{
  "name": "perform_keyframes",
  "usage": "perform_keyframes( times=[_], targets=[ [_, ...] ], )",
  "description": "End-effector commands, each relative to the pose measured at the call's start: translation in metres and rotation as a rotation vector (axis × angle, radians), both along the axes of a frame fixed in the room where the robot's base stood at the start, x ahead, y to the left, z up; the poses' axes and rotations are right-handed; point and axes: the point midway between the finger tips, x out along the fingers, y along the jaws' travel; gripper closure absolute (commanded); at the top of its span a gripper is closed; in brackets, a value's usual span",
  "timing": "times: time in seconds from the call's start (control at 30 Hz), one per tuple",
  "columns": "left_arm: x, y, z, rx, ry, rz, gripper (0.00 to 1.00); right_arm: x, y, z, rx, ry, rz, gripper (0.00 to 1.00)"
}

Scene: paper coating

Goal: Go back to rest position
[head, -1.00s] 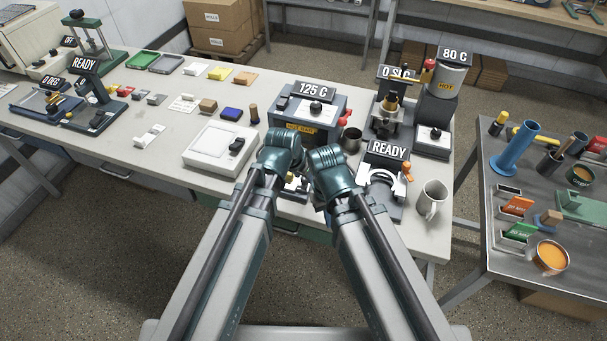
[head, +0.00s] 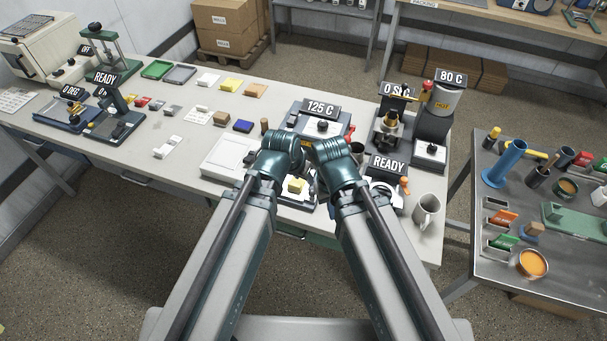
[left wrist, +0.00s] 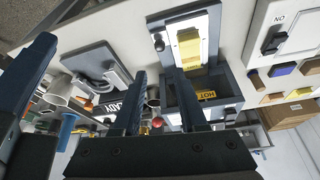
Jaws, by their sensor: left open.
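My left gripper (head: 280,158) is over the front of the bench. Its fingers are hidden in the head view. In the left wrist view the left gripper (left wrist: 160,72) is open, with nothing between its fingers. My right arm's wrist (head: 335,160) is close beside it in the head view; the right gripper's fingers are hidden there. A dark finger-like part (left wrist: 30,75) at the left edge of the left wrist view may belong to the right gripper. A yellow block (head: 296,186) lies below, between my two wrists, and also shows in the left wrist view (left wrist: 188,45).
The wax heater (head: 322,126), marked 125 C, stands just beyond my wrists. A white device (head: 225,158) is to its left, and a white mug (head: 427,211) to the right. A metal side table (head: 530,265) with several cups stands at right.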

Motion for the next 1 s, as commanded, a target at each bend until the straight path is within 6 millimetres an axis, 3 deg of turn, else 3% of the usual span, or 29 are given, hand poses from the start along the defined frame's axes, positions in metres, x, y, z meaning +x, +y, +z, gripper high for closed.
perform_keyframes(
  times=[0.47, 0.63, 0.8, 1.0],
  targets=[
    [-0.004, 0.001, -0.006, 0.009, 0.018, 0.004, 0.58, 0.0, 0.0, -0.004, 0.0, 0.0, 0.0, 1.0],
    [-0.049, 0.014, -0.041, 0.119, 0.197, 0.072, 0.58, 0.0, 0.0, -0.027, 0.0, 0.0, -0.001, 1.0],
    [-0.088, 0.031, -0.055, 0.237, 0.341, 0.158, 0.58, 0.0, 0.0, -0.039, 0.0, 0.0, -0.002, 1.0],
    [-0.098, 0.037, -0.054, 0.272, 0.378, 0.188, 0.58, 0.0, 0.0, -0.039, 0.0, 0.0, -0.002, 1.0]
  ],
)
